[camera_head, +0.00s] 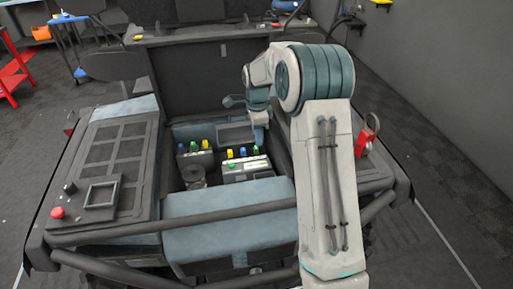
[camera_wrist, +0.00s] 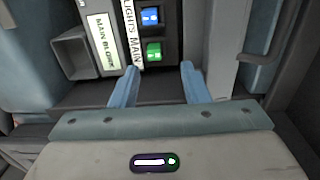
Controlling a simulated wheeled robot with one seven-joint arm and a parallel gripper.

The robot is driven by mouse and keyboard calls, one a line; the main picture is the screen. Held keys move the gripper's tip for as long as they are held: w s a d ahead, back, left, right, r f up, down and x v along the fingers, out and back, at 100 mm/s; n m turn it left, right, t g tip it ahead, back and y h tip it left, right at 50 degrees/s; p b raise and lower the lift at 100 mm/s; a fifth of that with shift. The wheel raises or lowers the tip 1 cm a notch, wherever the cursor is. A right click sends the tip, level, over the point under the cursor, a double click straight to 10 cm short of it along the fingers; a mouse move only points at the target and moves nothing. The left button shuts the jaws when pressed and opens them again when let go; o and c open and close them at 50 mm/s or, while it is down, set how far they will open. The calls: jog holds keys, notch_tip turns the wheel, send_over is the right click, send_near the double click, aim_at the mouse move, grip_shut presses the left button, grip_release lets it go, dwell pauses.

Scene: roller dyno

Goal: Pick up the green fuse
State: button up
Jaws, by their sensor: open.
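The green fuse (camera_wrist: 154,52) sits in a dark fuse block (camera_wrist: 78,50) beside a blue fuse (camera_wrist: 150,16) in the wrist view. The block carries the labels "MAIN BLOCK" and "LIGHTS MAIN". In the head view the green fuse (camera_head: 255,150) is at the right end of the block's row, just below my gripper (camera_head: 260,127). In the wrist view my gripper (camera_wrist: 159,70) is open and empty. Its two fingers point toward the green fuse, one on each side of it in the picture, and I cannot tell the remaining distance.
A second block with blue, green and yellow fuses (camera_head: 194,147) stands to the left in the same bay. Bay walls and a blue-grey panel (camera_head: 230,225) surround the blocks closely. A red button (camera_head: 58,213) is on the left panel, and a red padlock-like part (camera_head: 365,140) on the right.

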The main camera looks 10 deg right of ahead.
aim_at(256, 151)
jog(key=f, duration=0.2)
jog(key=f+p, duration=0.1)
jog(key=shift+s+f, duration=0.4)
jog(key=shift+f, duration=0.55)
grip_shut()
